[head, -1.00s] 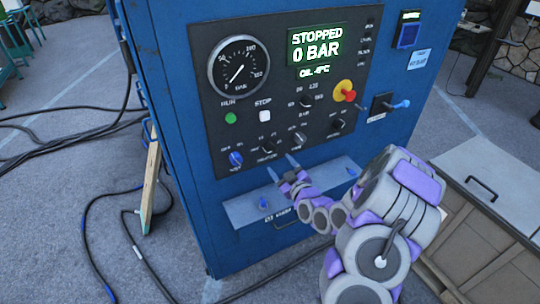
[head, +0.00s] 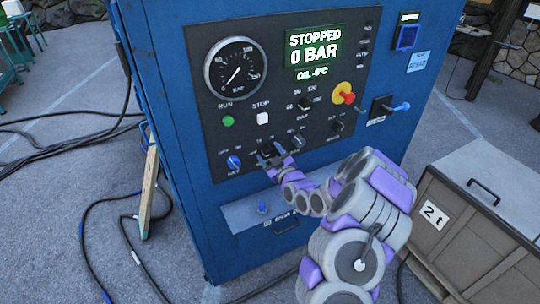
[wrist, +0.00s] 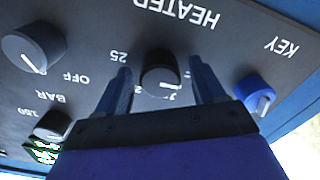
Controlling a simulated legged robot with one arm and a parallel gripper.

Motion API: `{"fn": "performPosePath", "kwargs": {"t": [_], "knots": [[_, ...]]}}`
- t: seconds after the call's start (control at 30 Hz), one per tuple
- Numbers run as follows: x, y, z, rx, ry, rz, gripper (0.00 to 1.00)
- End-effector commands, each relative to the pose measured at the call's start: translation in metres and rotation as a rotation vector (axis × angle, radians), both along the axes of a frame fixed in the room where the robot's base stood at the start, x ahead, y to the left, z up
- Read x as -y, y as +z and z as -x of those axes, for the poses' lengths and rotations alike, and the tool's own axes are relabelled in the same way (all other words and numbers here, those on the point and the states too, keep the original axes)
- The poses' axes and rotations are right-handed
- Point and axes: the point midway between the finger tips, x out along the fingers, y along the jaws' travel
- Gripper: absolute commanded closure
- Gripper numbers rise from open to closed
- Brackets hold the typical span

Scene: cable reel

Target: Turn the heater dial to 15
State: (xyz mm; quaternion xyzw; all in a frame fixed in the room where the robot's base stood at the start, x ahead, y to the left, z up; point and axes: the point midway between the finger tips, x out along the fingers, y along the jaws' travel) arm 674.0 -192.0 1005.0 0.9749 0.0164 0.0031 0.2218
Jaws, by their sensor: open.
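The heater dial (wrist: 160,76) is a round black knob with a white pointer line on the blue cabinet's dark panel. In the wrist view, which is upside down, "HEATER" is printed beyond it and "25" beside it; its pointer points toward the right of the picture. Other scale marks are partly hidden by my gripper. My gripper (wrist: 160,70) is open, with one finger on each side of the dial. I cannot tell whether the fingers touch it. In the head view my gripper (head: 272,154) is at the lower panel and largely covers the dial.
A blue key switch (wrist: 257,93) and a grey knob (wrist: 33,47) flank the dial. The display (head: 315,50) reads "STOPPED 0 BAR". A red and yellow button (head: 344,92) and a lever (head: 391,106) sit at right. A shelf (head: 240,213) juts out below. Cables lie on the floor.

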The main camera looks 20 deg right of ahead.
Motion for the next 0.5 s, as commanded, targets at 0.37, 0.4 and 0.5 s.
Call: {"fn": "performPosePath", "kwargs": {"t": [0.37,0.4,0.5], "knots": [[-0.0017,0.0002,0.0001,0.000,0.001,0.002,0.54],[-0.0017,0.0002,0.0001,0.000,0.001,0.002,0.58],[-0.0013,0.0000,0.0001,0.000,0.001,0.001,0.67]]}}
